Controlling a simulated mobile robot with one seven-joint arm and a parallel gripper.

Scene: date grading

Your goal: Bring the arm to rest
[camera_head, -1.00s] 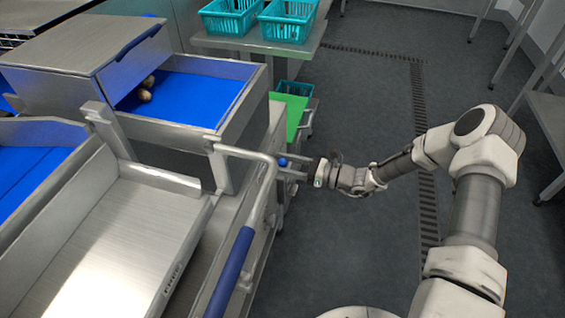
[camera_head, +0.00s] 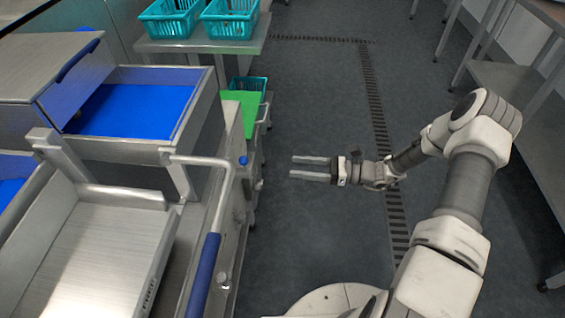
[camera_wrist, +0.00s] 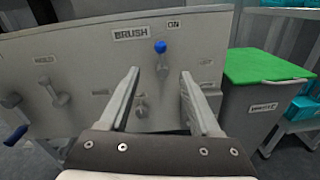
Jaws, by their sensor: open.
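My gripper (camera_head: 309,168) is open and empty, held out over the grey floor to the right of the grading machine. Its two fingers point left toward the machine's side, with a clear gap between. In the wrist view, my gripper (camera_wrist: 160,72) faces the machine's side panel (camera_wrist: 85,62). A blue-knobbed lever (camera_wrist: 160,47) stands there beside labels reading BRUSH and ON, beyond the fingertips and apart from them. The blue knob (camera_head: 243,160) also shows in the head view.
A long blue-gripped handle (camera_head: 204,275) sticks out from the machine. A green-lidded bin (camera_wrist: 262,66) stands right of the panel. Teal baskets (camera_head: 229,19) sit on a steel table at the back. A steel bench (camera_head: 528,110) is at the right. Floor around my gripper is clear.

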